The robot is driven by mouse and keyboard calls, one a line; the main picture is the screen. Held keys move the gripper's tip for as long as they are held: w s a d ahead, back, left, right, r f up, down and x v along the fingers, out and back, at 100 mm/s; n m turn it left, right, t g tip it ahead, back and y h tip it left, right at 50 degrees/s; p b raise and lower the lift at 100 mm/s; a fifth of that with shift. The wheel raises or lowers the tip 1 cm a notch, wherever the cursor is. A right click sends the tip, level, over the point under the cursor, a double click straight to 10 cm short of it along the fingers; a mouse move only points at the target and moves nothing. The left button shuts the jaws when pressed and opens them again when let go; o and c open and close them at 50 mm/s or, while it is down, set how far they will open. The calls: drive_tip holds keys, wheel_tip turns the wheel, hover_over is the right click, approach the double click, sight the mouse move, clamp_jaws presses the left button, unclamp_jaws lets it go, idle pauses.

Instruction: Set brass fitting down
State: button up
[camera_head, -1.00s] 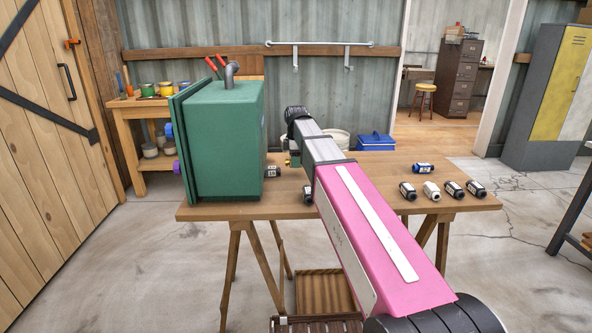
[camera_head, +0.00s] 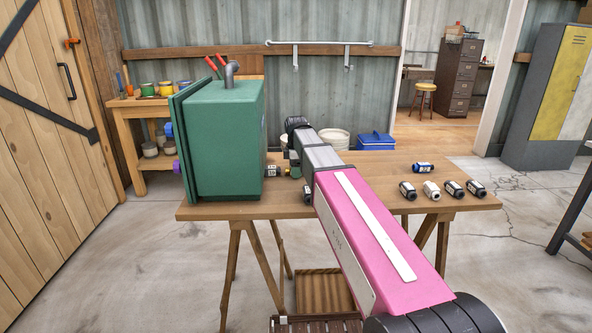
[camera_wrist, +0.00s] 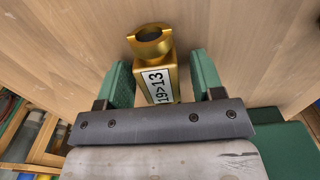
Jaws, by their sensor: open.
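The brass fitting (camera_wrist: 155,72) is gold-coloured, with a round hollow end and a white label reading "19>13". In the wrist view it stands out against the wooden table top (camera_wrist: 60,45), between the two green fingers of my gripper (camera_wrist: 160,66). The fingers are open, with a gap on each side of the fitting. It appears to be at the table surface.
A green box (camera_head: 226,140) stands on the table's left side. A blue-labelled fitting (camera_head: 423,168) and several others (camera_head: 431,189) lie at the right. A blue case (camera_head: 376,141) and white bucket (camera_head: 334,138) are behind.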

wheel_tip(320, 180, up, 12)
drive_tip(key=shift+r, duration=0.15)
idle(0.5)
